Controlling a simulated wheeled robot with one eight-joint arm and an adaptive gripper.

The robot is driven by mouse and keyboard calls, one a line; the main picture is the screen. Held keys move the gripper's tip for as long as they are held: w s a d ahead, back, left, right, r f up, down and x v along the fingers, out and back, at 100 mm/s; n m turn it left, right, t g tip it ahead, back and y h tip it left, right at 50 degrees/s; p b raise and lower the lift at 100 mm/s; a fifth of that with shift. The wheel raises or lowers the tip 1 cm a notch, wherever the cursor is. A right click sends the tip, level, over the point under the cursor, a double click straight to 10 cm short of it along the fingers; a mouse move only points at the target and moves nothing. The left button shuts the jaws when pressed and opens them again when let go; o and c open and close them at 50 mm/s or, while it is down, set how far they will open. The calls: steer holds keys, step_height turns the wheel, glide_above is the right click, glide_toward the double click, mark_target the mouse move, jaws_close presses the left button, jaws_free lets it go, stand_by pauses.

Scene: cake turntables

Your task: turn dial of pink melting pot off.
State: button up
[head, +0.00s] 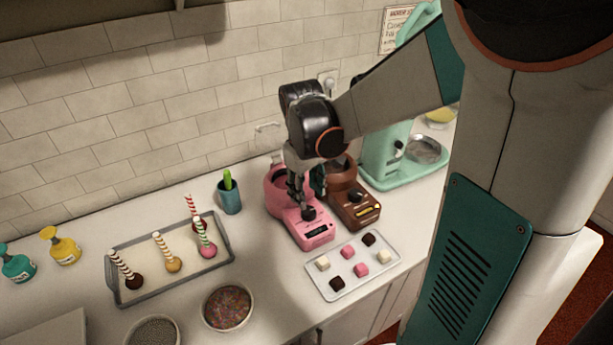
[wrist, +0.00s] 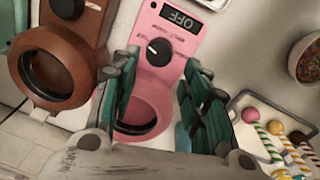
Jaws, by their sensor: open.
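The pink melting pot (head: 318,230) stands on the counter. It also shows in the wrist view (wrist: 152,82), with its round well towards the bottom. Its black dial (wrist: 158,52) has a white pointer mark, and the small display (wrist: 181,18) beyond it reads OFF, upside down. In the head view the dial (head: 308,213) sits just below my fingers. My gripper (head: 307,198) is open and empty above the pot. In the wrist view its two fingers (wrist: 161,64) lie on either side of the dial, apart from each other. Whether a finger touches the dial cannot be told.
A brown melting pot (head: 357,207) stands close beside the pink one. A tray of sweets (head: 342,288) lies in front. A tray of cake pops (head: 133,291), a bowl of sprinkles (head: 229,306) and a teal cup (head: 230,198) are to the left. A mint mixer (head: 379,165) stands behind.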

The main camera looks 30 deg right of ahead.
steer(key=shift+a+r, duration=0.2)
steer(key=shift+r, duration=2.25)
steer(key=shift+s, duration=0.1)
steer(key=s+a+r+m+t+b, duration=0.2)
steer(key=s+a+t, duration=0.5)
steer(key=s, duration=0.5)
steer(key=shift+a+y+b, duration=0.4)
steer(key=shift+a+b, duration=0.15)
steer(key=shift+a, duration=0.45)
